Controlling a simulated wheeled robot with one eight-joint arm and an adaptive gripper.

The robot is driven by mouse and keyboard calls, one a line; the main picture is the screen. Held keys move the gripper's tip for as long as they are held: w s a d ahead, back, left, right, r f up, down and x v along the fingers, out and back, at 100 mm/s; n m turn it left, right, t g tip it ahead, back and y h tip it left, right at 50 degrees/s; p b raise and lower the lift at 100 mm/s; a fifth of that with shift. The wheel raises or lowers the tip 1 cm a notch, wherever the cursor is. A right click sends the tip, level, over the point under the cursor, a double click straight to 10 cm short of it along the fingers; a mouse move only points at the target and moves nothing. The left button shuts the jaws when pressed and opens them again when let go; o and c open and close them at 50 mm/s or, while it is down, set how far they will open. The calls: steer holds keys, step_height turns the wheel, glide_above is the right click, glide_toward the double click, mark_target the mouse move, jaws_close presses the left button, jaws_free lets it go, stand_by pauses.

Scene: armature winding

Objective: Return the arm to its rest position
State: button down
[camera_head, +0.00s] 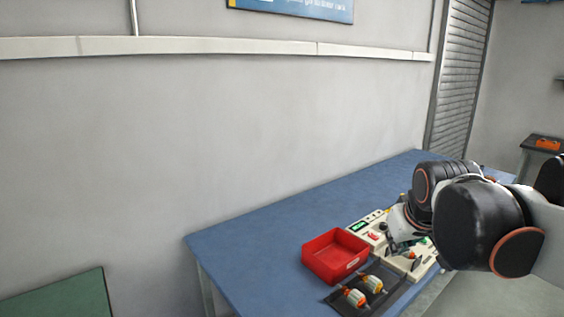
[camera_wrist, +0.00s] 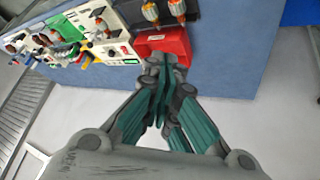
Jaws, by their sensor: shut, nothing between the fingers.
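My gripper (camera_wrist: 160,66) is shut and empty in the wrist view, its teal-padded fingers pressed together. Its tips overlap the red bin (camera_wrist: 178,42) in that picture; I cannot tell how far above it they are. In the head view my arm (camera_head: 470,222) reaches in from the right over the right part of the blue table (camera_head: 270,228). There the gripper is small and partly hidden by the arm links, near the beige control unit (camera_head: 360,226).
The red bin (camera_head: 346,270) and a dark tray (camera_head: 392,294) with two orange-and-silver armatures (camera_head: 373,283) lie near the table's front edge. The control unit also shows in the wrist view (camera_wrist: 117,52). The table's left part is clear. A wall (camera_head: 200,130) runs behind it.

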steer(key=s+a+f, duration=0.2)
steer(key=s+f, duration=0.2)
steer(key=s, duration=0.4)
steer(key=s+a+f+m, duration=0.1)
steer(key=s+a+f, duration=0.1)
steer(key=s, duration=0.6)
steer(key=shift+s+a+f+y, duration=0.15)
steer(key=shift+s+f+y, duration=0.2)
steer(key=shift+f, duration=0.55)
